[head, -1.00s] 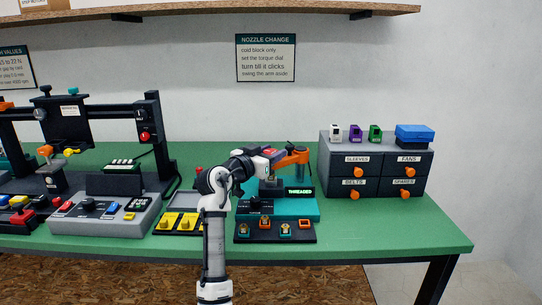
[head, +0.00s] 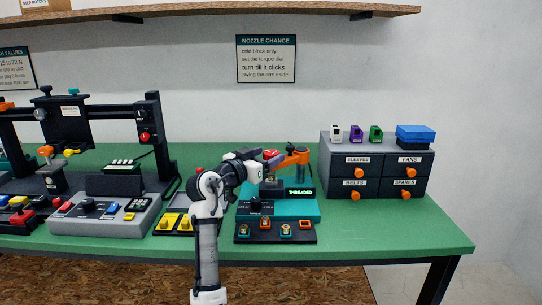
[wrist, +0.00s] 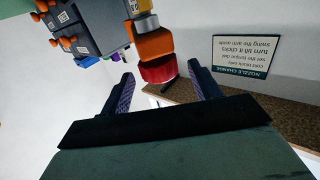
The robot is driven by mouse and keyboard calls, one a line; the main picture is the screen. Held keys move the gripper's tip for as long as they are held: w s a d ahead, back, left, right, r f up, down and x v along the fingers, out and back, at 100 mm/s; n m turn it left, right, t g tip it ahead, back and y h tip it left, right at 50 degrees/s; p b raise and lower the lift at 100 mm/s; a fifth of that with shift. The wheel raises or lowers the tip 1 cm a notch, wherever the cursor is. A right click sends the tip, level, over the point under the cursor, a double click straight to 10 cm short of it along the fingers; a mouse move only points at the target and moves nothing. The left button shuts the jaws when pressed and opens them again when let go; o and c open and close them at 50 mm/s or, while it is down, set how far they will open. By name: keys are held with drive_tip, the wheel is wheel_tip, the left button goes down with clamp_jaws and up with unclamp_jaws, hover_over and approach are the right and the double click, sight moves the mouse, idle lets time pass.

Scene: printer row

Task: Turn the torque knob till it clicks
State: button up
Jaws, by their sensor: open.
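The red torque knob (wrist: 158,70) sits at the end of an orange swing arm (wrist: 153,43) in the wrist view. In the head view the red knob (head: 271,154) shows at the left end of the orange arm (head: 292,158), above the teal nozzle station (head: 298,209). My gripper (wrist: 160,74) is open, with one finger on each side of the knob in the wrist picture. I cannot tell whether the fingers touch it. In the head view my gripper's fingers are hard to make out beside the knob.
A dark nozzle tray (head: 276,233) lies in front. A grey drawer unit (head: 375,165) stands right, and a grey control box (head: 105,215) left. The right front of the green bench (head: 400,230) is clear.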

drive_tip(key=b+v, duration=0.1)
drive_tip(key=v, duration=1)
